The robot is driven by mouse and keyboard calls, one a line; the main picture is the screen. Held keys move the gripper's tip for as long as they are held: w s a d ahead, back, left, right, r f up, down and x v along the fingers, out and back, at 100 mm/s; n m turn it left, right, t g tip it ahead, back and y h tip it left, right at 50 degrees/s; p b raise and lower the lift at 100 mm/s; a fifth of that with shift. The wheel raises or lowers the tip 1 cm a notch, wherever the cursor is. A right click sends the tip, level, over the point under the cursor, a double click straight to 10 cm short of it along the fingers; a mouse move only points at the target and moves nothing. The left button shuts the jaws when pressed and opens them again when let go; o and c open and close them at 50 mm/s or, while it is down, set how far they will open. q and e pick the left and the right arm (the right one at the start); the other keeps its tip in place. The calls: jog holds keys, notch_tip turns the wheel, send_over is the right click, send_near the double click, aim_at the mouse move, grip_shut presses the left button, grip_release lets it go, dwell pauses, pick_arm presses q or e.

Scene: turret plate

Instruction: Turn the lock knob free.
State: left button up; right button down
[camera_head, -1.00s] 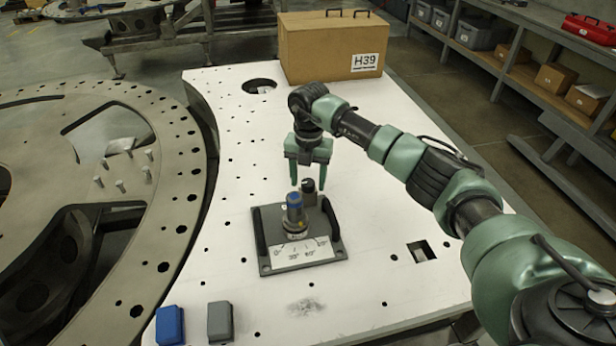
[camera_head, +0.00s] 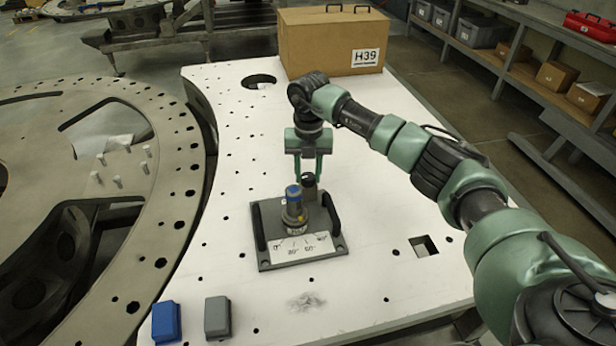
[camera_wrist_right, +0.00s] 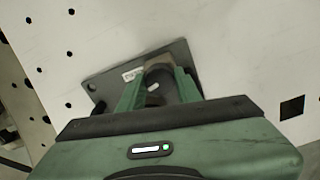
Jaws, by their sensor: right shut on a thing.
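The turret plate (camera_head: 272,262) is a dark square base with two black handles and a white angle scale along its near side. A blue-topped grey cylinder (camera_head: 294,206) stands upright in its middle. The small dark lock knob (camera_head: 309,182) sits just behind the cylinder, partly covered by it and by my fingers. My right gripper (camera_head: 308,178) points down from above and is shut on this knob, one finger on each side. In the right wrist view the fingers (camera_wrist_right: 158,92) straddle a dark round thing on the plate. My left gripper is out of view.
The plate lies on a white table with holes (camera_head: 220,150). A blue block (camera_head: 166,322) and a grey block (camera_head: 217,318) lie at the near left edge. A cardboard box (camera_head: 325,45) stands at the back. The table's right side has free room under my arm.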

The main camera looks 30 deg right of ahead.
jog(key=n+b, duration=0.2)
jog(key=n, duration=0.1)
jog(key=shift+f+n, duration=0.1)
jog(key=shift+n, duration=0.2)
jog(key=n+b, duration=0.2)
jog(key=n, duration=0.1)
jog(key=shift+n, duration=0.3)
jog(key=n+b, duration=0.1)
jog(key=n, duration=0.2)
jog(key=shift+n+b, duration=0.3)
jog(key=shift+r+n+b, duration=0.2)
jog(key=shift+n+b, duration=0.35)
jog(key=shift+n, duration=1.55)
jog(key=shift+w, duration=0.1)
jog(key=c, duration=1)
grip_release()
jog(key=shift+o, duration=0.2)
